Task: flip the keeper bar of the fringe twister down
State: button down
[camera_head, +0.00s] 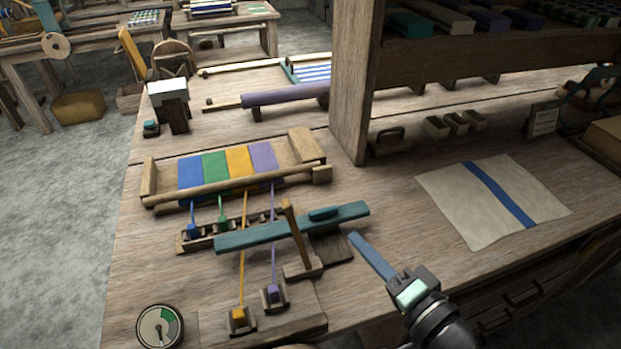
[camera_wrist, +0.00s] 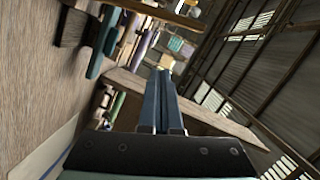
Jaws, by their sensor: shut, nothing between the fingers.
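The fringe twister (camera_head: 291,327) sits on the near part of the bench. Yellow and purple cords run to clips at its front; blue and green cords end at a row of clips farther back. A slim brown bar (camera_head: 296,234), which looks like the keeper bar, stands raised and slightly tilted from a small block. A long teal bar (camera_head: 250,236) with a teal grip lies across behind it. My gripper (camera_head: 354,239) is shut and empty, to the right of the brown bar and apart from it. Its closed blue fingers also show in the wrist view (camera_wrist: 160,75).
A wooden frame with coloured cloth bands (camera_head: 315,146) lies behind the twister. A round dial (camera_head: 160,327) is at the front left. A cream cloth with a blue stripe (camera_head: 458,190) lies to the right. A shelf post (camera_head: 352,90) rises behind my gripper.

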jog(key=shift+s+d+r+m+y+p, duration=0.25)
jog(key=shift+s+r+m+p, duration=0.2)
jog(key=shift+s+r+p, duration=0.45)
jog(key=shift+s+d+r+m+y+p, duration=0.15)
jog(key=shift+s+r+m+y+p, duration=0.35)
jog(key=shift+p, duration=0.7)
jog(key=shift+w, duration=0.2)
jog(key=p, duration=0.3)
send_over(298, 240)
jog(key=d, duration=0.2)
jog(key=shift+s+f+h, duration=0.35)
jog(key=shift+f, duration=0.15)
jog(key=shift+a, duration=0.1)
